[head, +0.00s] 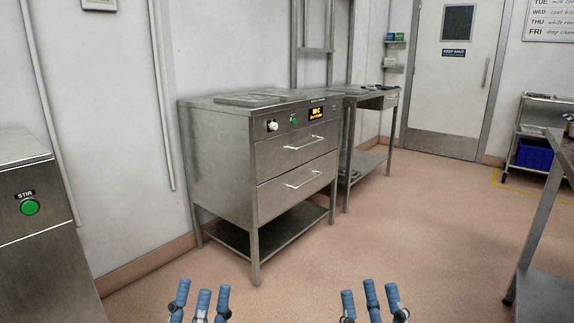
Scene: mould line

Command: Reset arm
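My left gripper (203,300) is at the bottom edge of the head view, left of centre. Its blue-tipped fingers point up and stand apart, with nothing between them. My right gripper (370,298) is at the bottom edge, right of centre. Its blue-tipped fingers are also spread and empty. Both grippers are in front of the open floor and touch nothing visible. My arms behind the fingers are below the picture.
A steel cabinet (292,172) with two closed drawers, a knob and a lit display stands ahead. A steel unit with a green STIR button (30,208) is at left. A steel table (548,230) edges in at right. Floor (420,230) between is clear.

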